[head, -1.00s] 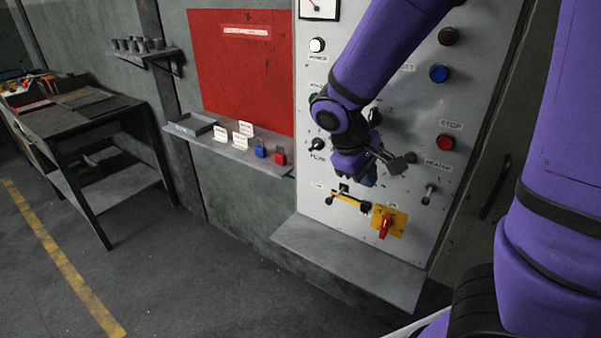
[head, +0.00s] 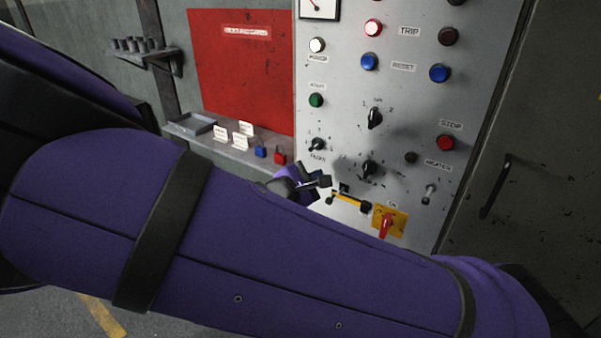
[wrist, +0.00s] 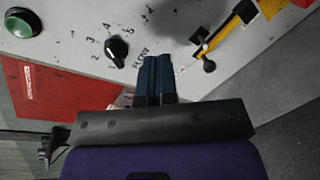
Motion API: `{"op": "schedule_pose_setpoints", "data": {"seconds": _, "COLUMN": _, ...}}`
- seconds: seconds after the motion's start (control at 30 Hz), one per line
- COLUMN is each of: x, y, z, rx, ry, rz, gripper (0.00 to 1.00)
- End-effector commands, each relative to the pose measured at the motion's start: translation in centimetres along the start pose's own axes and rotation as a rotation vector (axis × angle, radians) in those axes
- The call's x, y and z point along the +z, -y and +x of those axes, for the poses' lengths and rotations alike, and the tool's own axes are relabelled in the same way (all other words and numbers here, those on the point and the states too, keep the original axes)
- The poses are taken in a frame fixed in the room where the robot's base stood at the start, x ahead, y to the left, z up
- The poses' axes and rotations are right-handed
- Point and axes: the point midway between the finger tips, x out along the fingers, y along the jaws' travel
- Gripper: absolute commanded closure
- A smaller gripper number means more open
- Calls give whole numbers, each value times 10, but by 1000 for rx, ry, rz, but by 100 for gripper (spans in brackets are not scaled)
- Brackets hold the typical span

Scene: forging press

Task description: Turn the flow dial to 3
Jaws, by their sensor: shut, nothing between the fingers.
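The flow dial (head: 317,145) is a small black knob on the left side of the grey panel, with a FLOW label below it. In the wrist view the flow dial (wrist: 117,50) shows close up, with numbers around it, including 2, 3 and 4; I cannot tell surely which number it points at. My gripper (wrist: 155,60) has its dark blue fingers together and empty. They are beside the dial and the FLOW label, apart from the knob. In the head view my gripper (head: 322,182) is below the dial, partly hidden by my arm.
A yellow-handled lever (head: 348,201) and a red switch on a yellow plate (head: 386,224) are low on the panel, close to my gripper. Two black knobs (head: 374,117) are right of the dial. A green button (head: 316,100) is above it. A shelf with padlocks (head: 261,152) is left.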

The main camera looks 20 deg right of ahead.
Motion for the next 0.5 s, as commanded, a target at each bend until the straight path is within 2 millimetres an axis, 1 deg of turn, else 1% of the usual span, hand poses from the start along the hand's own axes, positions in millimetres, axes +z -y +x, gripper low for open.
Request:
{"op": "schedule_pose_setpoints", "data": {"seconds": 0.03, "x": -4, "y": -6, "z": -7, "rx": 54, "ry": 6, "rz": -19, "gripper": 100}}
{"op": "schedule_pose_setpoints", "data": {"seconds": 0.1, "x": -6, "y": -14, "z": -14, "rx": 112, "ry": 11, "rz": -37, "gripper": 100}}
{"op": "schedule_pose_setpoints", "data": {"seconds": 0.27, "x": -10, "y": -24, "z": -23, "rx": 186, "ry": 19, "rz": -61, "gripper": 100}}
{"op": "schedule_pose_setpoints", "data": {"seconds": 0.37, "x": -10, "y": -26, "z": -23, "rx": 198, "ry": 21, "rz": -64, "gripper": 100}}
{"op": "schedule_pose_setpoints", "data": {"seconds": 0.5, "x": -10, "y": -28, "z": -13, "rx": 197, "ry": 23, "rz": -63, "gripper": 100}}
